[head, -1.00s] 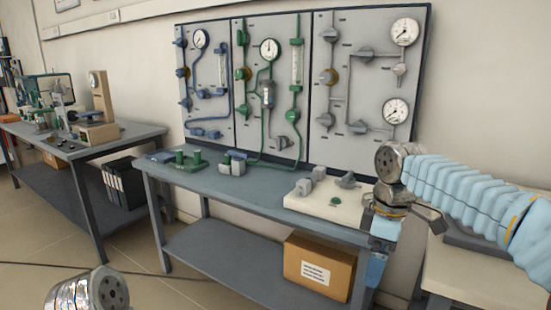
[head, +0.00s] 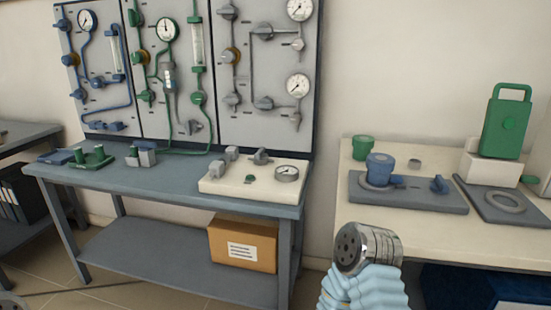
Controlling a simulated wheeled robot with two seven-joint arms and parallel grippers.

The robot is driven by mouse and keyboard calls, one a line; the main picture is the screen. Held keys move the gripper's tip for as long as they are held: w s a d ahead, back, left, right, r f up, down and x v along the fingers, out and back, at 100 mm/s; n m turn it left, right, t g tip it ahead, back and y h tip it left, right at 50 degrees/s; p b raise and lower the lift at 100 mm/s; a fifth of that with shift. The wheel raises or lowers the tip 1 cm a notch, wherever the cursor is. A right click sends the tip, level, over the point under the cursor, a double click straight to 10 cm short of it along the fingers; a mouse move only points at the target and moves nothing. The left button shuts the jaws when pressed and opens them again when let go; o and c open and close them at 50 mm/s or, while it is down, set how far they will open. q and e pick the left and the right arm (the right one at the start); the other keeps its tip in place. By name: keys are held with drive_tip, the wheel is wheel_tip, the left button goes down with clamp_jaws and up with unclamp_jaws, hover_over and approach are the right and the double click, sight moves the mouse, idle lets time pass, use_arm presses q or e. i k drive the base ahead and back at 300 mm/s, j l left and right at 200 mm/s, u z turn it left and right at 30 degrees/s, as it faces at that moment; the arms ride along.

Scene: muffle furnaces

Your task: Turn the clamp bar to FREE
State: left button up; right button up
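No clamp bar can be picked out for certain, and no FREE mark is readable. On the right bench, a grey plate (head: 415,198) carries a blue cup-shaped part (head: 380,168) and a small blue knob (head: 439,185). On the middle bench, a cream board (head: 238,189) carries a grey handle (head: 261,157), grey blocks, a small green knob and a dial gauge (head: 287,173). My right arm shows at the lower right as a metal joint above a light blue sleeve; its fingers are not visible. Only a sliver of metal from my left arm shows at the bottom left corner.
A panel (head: 265,70) with valves, pipes and gauges stands behind the middle bench (head: 180,181). A cardboard box (head: 242,243) sits on its lower shelf. The right bench also holds a green pot (head: 363,148) and a green handled block (head: 506,125). A gap separates the two benches.

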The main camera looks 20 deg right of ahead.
sight(440, 187)
drive_tip(key=z, duration=1.75)
